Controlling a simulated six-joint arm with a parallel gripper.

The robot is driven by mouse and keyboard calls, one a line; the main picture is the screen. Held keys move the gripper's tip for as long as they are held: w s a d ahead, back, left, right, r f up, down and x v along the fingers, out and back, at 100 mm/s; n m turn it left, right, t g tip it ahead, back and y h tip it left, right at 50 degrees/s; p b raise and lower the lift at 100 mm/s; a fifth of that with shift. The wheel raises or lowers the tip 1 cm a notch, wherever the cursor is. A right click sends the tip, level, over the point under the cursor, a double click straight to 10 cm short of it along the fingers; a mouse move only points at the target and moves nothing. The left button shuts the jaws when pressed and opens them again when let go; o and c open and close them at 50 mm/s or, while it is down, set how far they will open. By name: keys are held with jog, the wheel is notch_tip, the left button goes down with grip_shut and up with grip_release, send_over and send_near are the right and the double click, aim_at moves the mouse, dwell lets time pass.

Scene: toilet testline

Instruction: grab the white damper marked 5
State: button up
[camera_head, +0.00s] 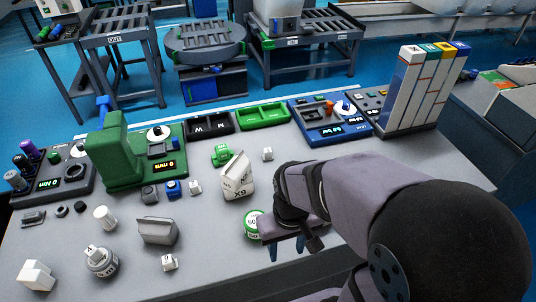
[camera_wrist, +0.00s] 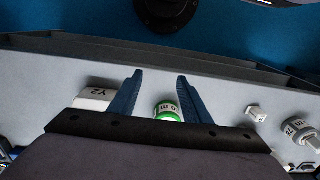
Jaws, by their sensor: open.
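Several small white parts that could be dampers stand on the grey table. One is at the front (camera_head: 168,263), one beside a blue part (camera_head: 195,187), one near the back (camera_head: 267,154). The front one has a dark mark too small to read, so I cannot tell which is marked 5. In the wrist view a small white marked part (camera_wrist: 254,112) stands right of my gripper. My gripper (camera_head: 286,252) is open and empty at the table's front; its two blue fingers (camera_wrist: 157,77) show in the wrist view, apart from that part.
A green-and-white cylinder (camera_head: 252,222) stands beside my gripper; in the wrist view it shows between the fingers. A white Y2 block (camera_wrist: 95,98) is left of them. A white X9 block (camera_head: 237,178), grey block (camera_head: 157,231) and round weight (camera_head: 100,263) stand nearby. Devices line the back.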

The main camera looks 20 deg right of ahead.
notch_tip(320, 180, up, 5)
jog(key=w+d+t+h, duration=0.15)
jog(key=w+t, duration=0.25)
jog(key=w, duration=0.7)
jog(key=w+d+f+m+t, duration=0.1)
jog(key=w+d+t, duration=0.3)
jog(key=w, duration=0.7)
jog(key=w+d+t, duration=0.1)
jog(key=w+t, duration=0.4)
jog(key=w, duration=0.6)
send_near(269, 155)
jog(key=shift+a+p+x, duration=0.2)
jog(key=shift+p+x, duration=0.15)
jog(key=shift+x, duration=0.9)
jog(key=shift+w+f, duration=0.15)
jog(key=shift+f, duration=0.05)
jog(key=shift+p+x, duration=0.9)
jog(key=shift+x, duration=0.85)
jog(key=shift+p+x, duration=0.5)
jog(key=shift+x, duration=1.35)
jog(key=shift+d+r, duration=0.15)
jog(key=c, duration=0.9)
